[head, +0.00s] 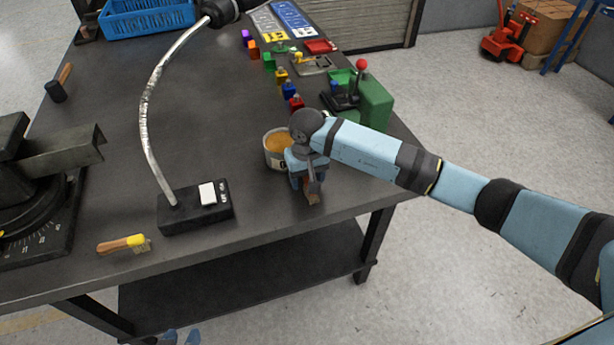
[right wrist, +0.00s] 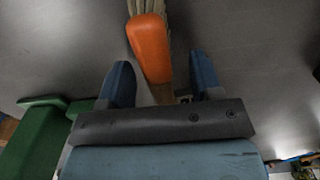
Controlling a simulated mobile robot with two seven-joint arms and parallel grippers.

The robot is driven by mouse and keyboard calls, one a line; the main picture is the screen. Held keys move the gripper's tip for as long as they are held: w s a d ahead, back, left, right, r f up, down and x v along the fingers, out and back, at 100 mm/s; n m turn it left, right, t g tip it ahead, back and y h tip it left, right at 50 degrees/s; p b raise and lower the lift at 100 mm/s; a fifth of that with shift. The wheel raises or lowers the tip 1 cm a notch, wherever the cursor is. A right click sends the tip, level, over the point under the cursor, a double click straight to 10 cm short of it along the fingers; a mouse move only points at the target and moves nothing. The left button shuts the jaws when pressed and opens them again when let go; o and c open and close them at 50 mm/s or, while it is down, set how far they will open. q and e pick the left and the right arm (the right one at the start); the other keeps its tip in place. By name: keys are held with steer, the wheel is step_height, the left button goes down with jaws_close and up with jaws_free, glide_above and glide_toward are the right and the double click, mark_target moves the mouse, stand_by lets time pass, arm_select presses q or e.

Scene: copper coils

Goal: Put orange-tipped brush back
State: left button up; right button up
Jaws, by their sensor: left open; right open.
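The orange-tipped brush (right wrist: 150,48) is in the right wrist view, its orange part ahead of my right gripper and pale bristles at the top edge. Its wooden handle runs back between the two blue fingers of my right gripper (right wrist: 164,84), which are open on either side of it. In the head view, my right gripper (head: 308,182) is low near the table's front right edge, beside a round tin (head: 276,150). The arm partly hides the brush there. My left gripper (head: 180,337) barely shows at the bottom edge, below the table, open.
A yellow-tipped brush (head: 124,244) lies at the front left of the dark table (head: 225,110). A black box (head: 195,208) carries a curved lamp stem. A green lever device (head: 374,102) stands right, with small coloured blocks behind. A blue crate (head: 147,20) is at the back.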

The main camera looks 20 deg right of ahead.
step_height(320, 180, up, 12)
steer(key=s+a+f+m+g+y, duration=0.3)
steer(key=s+a+m+y, duration=0.2)
steer(key=s+a+y, duration=0.65)
steer(key=s+a+r+m+t+y, duration=0.3)
steer(key=a+r+m+y, duration=0.4)
steer(key=m, duration=0.7)
steer(key=w+d+f+m+t+h, duration=0.1)
steer(key=d+f+m+t+h, duration=0.4)
steer(key=m+t, duration=0.75)
steer(key=d+f+m+t+h, duration=0.2)
steer(key=d+f+m+t, duration=0.3)
steer(key=m, duration=1.5)
steer(key=s+d+f+m+g+h, duration=0.3)
steer(key=s+d+f+m+h, duration=0.1)
steer(key=m, duration=0.5)
steer(key=s+d+f+m+g+h, duration=0.4)
steer(key=s+d+f+m, duration=0.2)
steer(key=s+f+m, duration=0.3)
step_height(320, 180, down, 3)
steer(key=shift+s+d+r, duration=0.2)
steer(key=shift+s+d, duration=0.05)
steer(key=shift+d, duration=0.1)
